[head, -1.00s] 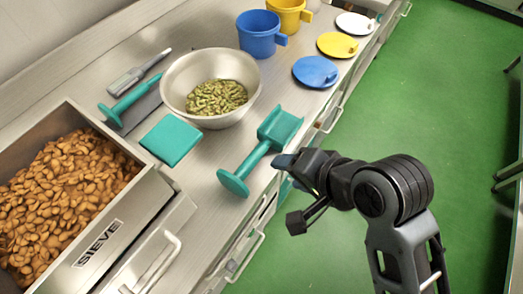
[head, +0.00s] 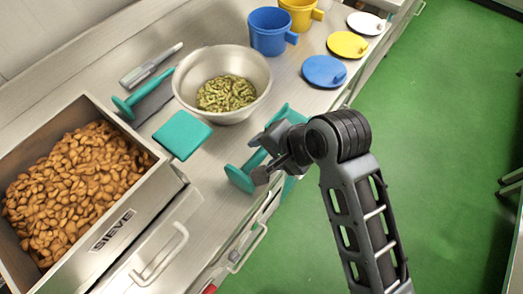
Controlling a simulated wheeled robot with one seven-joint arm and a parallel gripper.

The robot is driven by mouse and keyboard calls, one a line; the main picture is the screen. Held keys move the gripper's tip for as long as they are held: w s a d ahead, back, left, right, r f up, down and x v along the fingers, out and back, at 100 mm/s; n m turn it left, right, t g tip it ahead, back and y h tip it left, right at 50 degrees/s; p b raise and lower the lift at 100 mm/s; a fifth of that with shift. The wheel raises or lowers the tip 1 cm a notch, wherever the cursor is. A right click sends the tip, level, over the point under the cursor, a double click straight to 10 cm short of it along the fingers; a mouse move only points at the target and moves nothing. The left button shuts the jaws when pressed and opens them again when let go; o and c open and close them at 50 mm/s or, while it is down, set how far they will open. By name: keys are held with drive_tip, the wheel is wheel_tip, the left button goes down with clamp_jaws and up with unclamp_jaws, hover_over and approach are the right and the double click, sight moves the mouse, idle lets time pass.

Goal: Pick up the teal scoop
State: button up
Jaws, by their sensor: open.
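The teal scoop (head: 241,178) lies on the steel counter near its front edge, in front of the metal bowl. Its round end disc faces the lower left, and part of its trough shows behind my gripper at the upper right. My gripper (head: 257,158) is over the scoop's handle, with its dark fingers apart, one near the far side and one near the disc side. The arm hides most of the handle and part of the trough. I cannot tell whether the fingers touch the handle.
A metal bowl (head: 180,92) of green nuts stands behind the scoop. A teal square (head: 182,135) and a teal-handled scraper (head: 150,95) lie left. A sieve box (head: 165,174) of almonds stands lower left. Blue (head: 268,32) and yellow (head: 298,14) jugs and several lids line the back right.

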drive_tip(key=shift+w+a+f, duration=0.1)
drive_tip(key=shift+f, duration=0.15)
drive_tip(key=shift+c, duration=0.3)
clamp_jaws()
